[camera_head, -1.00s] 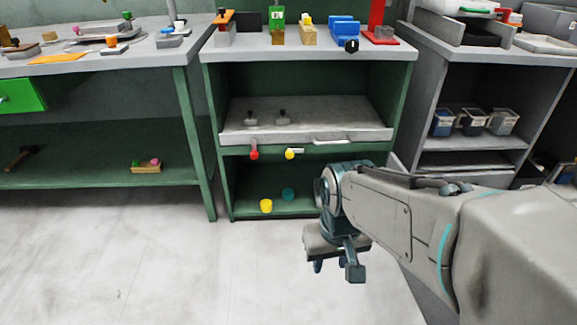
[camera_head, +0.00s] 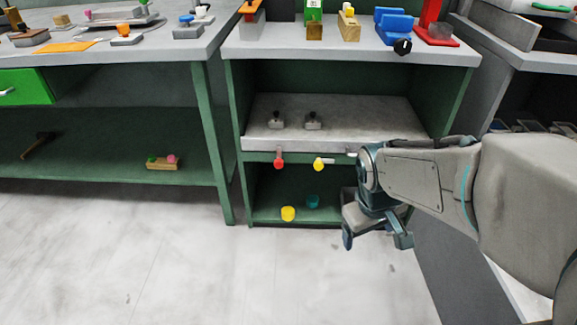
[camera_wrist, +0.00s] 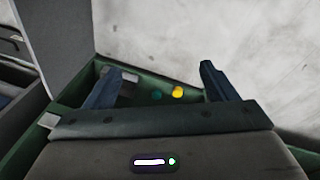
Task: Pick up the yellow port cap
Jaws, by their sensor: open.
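The yellow port cap (camera_head: 288,213) is a small round yellow piece. It sits near the front edge of the bottom shelf of the middle green bench, left of a teal cap (camera_head: 313,201). In the wrist view the yellow cap (camera_wrist: 178,91) shows beyond and between my fingers, with the teal cap (camera_wrist: 156,95) beside it. My gripper (camera_head: 376,236) is open and empty, pointing down, right of the yellow cap and apart from it. Its two fingers also show in the wrist view (camera_wrist: 158,75).
The bench's left leg (camera_head: 241,170) stands left of the caps. The floor (camera_head: 180,265) in front is clear.

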